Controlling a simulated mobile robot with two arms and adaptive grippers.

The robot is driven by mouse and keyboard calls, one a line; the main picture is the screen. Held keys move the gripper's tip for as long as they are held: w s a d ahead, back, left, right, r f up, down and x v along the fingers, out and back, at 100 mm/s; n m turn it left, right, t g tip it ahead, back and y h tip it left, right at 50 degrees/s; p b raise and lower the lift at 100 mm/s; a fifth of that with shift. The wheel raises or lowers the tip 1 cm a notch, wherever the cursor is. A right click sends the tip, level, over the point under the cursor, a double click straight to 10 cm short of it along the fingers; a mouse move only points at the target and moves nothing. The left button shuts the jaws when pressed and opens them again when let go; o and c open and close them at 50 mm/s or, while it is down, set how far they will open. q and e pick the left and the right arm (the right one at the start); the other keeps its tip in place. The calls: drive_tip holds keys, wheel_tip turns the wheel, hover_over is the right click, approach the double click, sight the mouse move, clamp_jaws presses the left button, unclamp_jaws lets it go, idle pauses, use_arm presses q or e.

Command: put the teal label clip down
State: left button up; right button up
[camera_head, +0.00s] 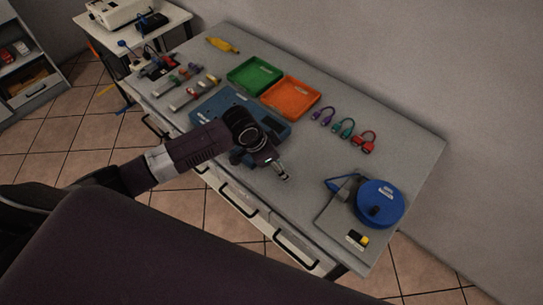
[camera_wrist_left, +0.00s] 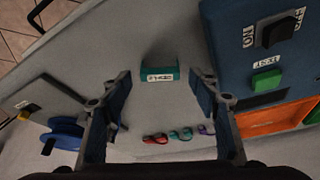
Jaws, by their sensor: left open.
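The teal label clip (camera_wrist_left: 160,74) shows in the left wrist view, a small teal block with a white printed label. It appears to lie on the grey table top, between and beyond my fingertips, with a gap on both sides. My left gripper (camera_head: 284,175) is open and empty above the front middle of the table, in front of the blue switch box (camera_head: 208,101). I cannot make out the clip in the head view, where my gripper may hide it. My right gripper is not in view.
Behind are a green tray (camera_head: 231,77), an orange tray (camera_head: 314,107) and purple, teal and red cable loops (camera_head: 367,141). A blue reel (camera_head: 382,196) stands at the right on a grey plate (camera_head: 331,222). Bare table (camera_head: 310,175) lies between my gripper and the reel.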

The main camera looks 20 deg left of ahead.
use_arm(q)
drive_tip(key=b+v, duration=0.1)
drive_tip(key=v, duration=1)
drive_tip(key=shift+f, duration=0.1)
